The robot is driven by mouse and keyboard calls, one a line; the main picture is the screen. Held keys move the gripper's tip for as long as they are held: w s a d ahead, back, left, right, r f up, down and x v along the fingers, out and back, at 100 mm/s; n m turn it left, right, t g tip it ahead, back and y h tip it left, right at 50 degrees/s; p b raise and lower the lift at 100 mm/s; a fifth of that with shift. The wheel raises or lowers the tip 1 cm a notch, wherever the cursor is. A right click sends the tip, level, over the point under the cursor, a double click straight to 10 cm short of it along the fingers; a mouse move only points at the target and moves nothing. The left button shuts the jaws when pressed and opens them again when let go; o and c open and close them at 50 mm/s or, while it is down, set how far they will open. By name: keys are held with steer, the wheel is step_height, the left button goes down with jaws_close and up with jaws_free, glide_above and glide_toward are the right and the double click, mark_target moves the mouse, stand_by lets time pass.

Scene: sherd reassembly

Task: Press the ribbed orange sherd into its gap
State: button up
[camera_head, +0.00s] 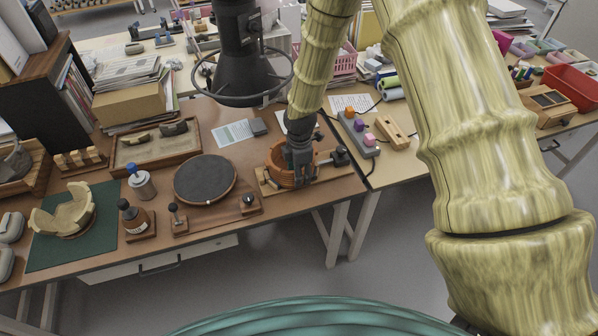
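A ribbed orange vessel (276,164) stands on a wooden stand (265,186) near the right front of the brown workbench. My gripper (299,174) reaches down from above and is at the vessel's right side, its dark fingers overlapping the vessel in the picture. The fingers hide that part of the wall. I cannot make out a separate ribbed orange sherd or the gap. Whether the fingers are open or shut on something is too small to tell.
A dark round turntable (205,179) stands left of the vessel.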

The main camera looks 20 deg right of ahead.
step_height(320, 180, up, 12)
steer(key=shift+s, duration=0.25)
stand_by(0.5)
stand_by(0.4)
steer(key=s+f+m+y, duration=0.1)
steer(key=s+f+m, duration=1.2)
steer(key=s+f, duration=1.2)
steer(key=s+d+f+m, duration=0.1)
steer(key=s+m, duration=0.2)
steer(key=s, duration=0.3)
steer(key=s+d+f+m+h+b, duration=0.1)
steer(key=s+d+f+m, duration=0.1)
steer(key=s, duration=0.5)
steer(key=shift+d+m, duration=0.15)
steer(key=shift+m, duration=0.35)
